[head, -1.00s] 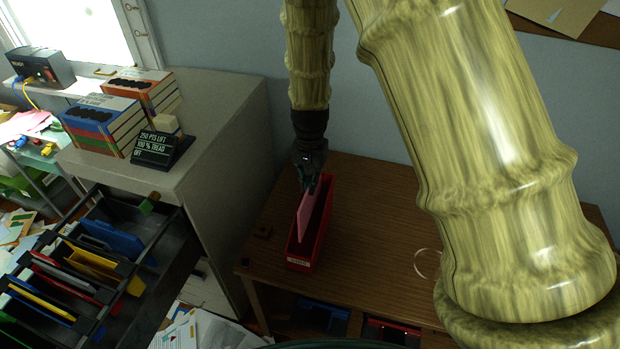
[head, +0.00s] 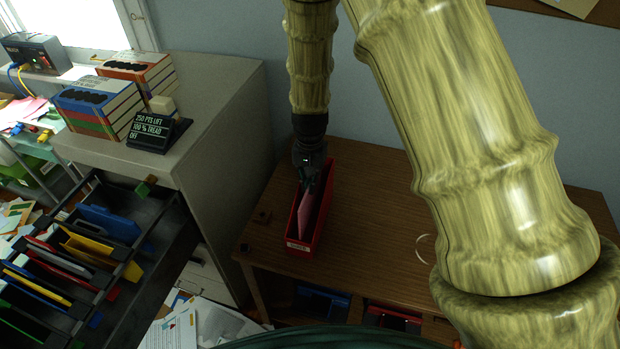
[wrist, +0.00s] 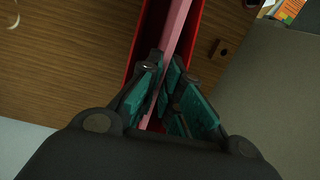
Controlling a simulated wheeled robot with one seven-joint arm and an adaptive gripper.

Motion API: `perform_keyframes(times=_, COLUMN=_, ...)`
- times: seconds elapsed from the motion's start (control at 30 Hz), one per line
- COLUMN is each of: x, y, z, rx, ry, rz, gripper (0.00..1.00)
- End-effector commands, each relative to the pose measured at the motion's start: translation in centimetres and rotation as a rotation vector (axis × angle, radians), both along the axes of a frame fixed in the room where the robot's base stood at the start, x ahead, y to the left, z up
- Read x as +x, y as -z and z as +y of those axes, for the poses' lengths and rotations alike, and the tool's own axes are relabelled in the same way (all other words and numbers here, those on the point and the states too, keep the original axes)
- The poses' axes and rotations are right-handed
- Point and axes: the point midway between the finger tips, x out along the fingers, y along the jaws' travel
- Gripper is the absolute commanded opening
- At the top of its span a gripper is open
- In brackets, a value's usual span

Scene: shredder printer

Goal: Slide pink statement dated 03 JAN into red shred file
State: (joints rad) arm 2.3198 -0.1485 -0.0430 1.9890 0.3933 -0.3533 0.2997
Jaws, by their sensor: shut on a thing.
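The red shred file (head: 322,218) is a narrow open-topped red box with a white label on its front end, standing on the brown wooden desk. The pink statement (head: 305,214) stands on edge inside the file, between its long walls. My gripper (head: 311,181) is above the far part of the file, shut on the pink statement. In the wrist view the green-padded fingers (wrist: 166,98) hold the pink statement (wrist: 178,32), with the red walls of the file (wrist: 154,22) on both sides. The date on the statement cannot be read.
The desk (head: 375,200) is clear to the right of the file, apart from a thin pale loop (head: 424,248). A grey cabinet (head: 215,120) stands left, with an open drawer of coloured folders (head: 75,255). Binders (head: 98,108) and a dark sign (head: 158,132) stand on top.

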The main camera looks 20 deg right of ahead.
Motion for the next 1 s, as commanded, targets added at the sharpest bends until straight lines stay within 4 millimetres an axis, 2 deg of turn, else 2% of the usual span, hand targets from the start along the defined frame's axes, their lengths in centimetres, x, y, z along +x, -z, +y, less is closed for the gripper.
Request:
perform_keyframes(times=0.6, x=0.0, y=4.4, z=0.0, rx=0.001, ry=0.000, rz=0.001, gripper=0.00)
perform_keyframes(times=1.0, x=0.0, y=5.8, z=0.0, rx=0.000, ry=0.000, rz=0.000, gripper=0.00)
